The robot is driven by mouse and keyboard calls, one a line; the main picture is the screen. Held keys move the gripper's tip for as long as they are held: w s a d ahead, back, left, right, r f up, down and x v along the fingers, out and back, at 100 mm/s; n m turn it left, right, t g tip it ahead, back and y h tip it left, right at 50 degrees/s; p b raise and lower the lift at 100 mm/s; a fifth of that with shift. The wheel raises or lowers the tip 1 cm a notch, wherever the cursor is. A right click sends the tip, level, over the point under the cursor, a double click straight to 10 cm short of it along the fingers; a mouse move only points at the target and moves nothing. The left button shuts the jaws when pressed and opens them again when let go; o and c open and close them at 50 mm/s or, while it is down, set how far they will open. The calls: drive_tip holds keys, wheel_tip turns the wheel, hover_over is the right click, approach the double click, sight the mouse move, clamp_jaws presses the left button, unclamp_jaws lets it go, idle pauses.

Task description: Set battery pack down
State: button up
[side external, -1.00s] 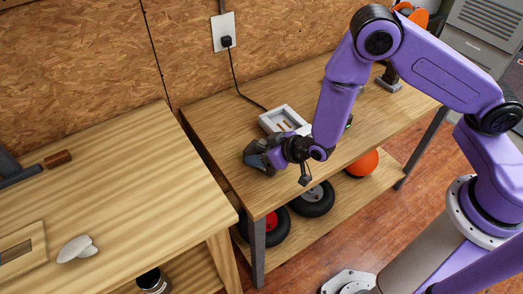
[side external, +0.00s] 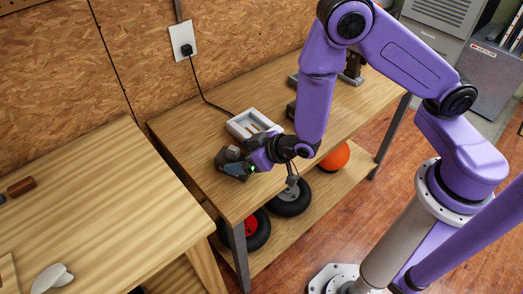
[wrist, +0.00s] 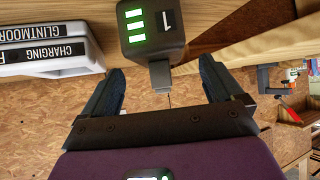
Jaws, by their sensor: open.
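The battery pack (wrist: 151,38) is a dark block with green bars and the figure 1. In the wrist view it lies just past my fingertips, its narrow end between them, with a gap on both sides. In the side view the dark battery pack (side external: 229,156) is at the front left of the right workbench and appears to rest on its top; its underside is hidden. My gripper (wrist: 160,78) is open, with its two fingers apart. In the side view my gripper (side external: 243,166) is low over the bench, just right of the pack.
A white charging tray (side external: 236,127) stands behind the pack; its lettered side (wrist: 45,62) shows in the wrist view. A black cord (side external: 207,96) runs to the wall outlet. Another bench (side external: 110,190) stands at left. Wheels (side external: 290,203) and an orange ball (side external: 336,156) sit on the lower shelf.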

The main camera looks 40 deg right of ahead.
drive_tip(key=s+d+r+n+g, duration=0.2)
drive_tip(key=s+r+g, duration=0.3)
drive_tip(key=s, duration=0.4)
drive_tip(key=s+d+r+n+g, duration=0.1)
drive_tip(key=s+r+n+g, duration=0.15)
drive_tip(key=s+r, duration=0.55)
drive_tip(key=s+d+r+n+g+h, duration=0.1)
drive_tip(key=s+d+r+n, duration=0.1)
drive_tip(key=d, duration=0.4)
drive_tip(key=s+d+r+n+g+h, duration=0.1)
drive_tip(key=s+d+r+h, duration=0.1)
drive_tip(key=s+d+r, duration=0.2)
drive_tip(key=s+d, duration=0.2)
drive_tip(key=d, duration=0.1)
drive_tip(key=shift+s+d+n+h, duration=0.3)
drive_tip(key=shift+s+n, duration=0.05)
